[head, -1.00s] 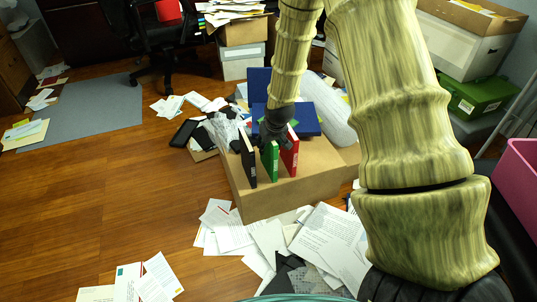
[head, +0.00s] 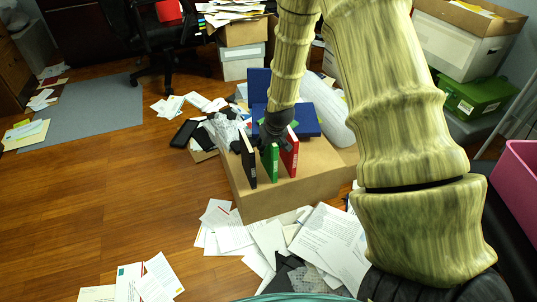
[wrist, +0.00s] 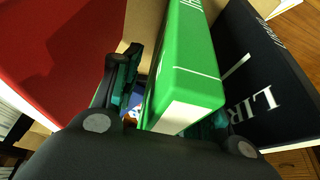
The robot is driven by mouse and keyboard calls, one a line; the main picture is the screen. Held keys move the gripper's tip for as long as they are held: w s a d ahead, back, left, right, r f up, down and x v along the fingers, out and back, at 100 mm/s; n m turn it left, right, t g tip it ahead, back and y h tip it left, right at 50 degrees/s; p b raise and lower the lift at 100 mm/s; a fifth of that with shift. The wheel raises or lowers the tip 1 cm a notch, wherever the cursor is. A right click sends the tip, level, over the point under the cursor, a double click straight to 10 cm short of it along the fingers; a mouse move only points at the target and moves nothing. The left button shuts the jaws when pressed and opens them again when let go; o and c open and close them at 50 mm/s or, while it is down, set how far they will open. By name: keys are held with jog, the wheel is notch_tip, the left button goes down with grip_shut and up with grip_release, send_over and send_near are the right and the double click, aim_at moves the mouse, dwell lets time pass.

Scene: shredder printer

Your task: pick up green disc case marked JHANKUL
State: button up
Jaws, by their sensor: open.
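The green disc case (head: 270,163) stands upright on a cardboard box (head: 228,186), between a black case (head: 248,160) and a red case (head: 290,155). My gripper (head: 273,140) is over the top of the green case. In the wrist view the green case (wrist: 187,65) lies between the two open fingers of my gripper (wrist: 165,105). One finger is on the red case (wrist: 60,45) side and the other on the black case (wrist: 262,85) side. Part of the far finger is hidden behind the green case. Only part of its white lettering shows, so I cannot read the name.
Blue boxes (head: 308,120) and a clear plastic-wrapped roll (head: 328,105) lie behind the cases. Crumpled grey plastic (head: 222,128) is to their left. Loose papers (head: 325,240) cover the floor in front. The wooden floor (head: 110,205) at left is mostly clear.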

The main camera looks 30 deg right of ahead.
grip_shut()
jog(key=shift+r+b, duration=0.1)
jog(key=shift+b, duration=0.3)
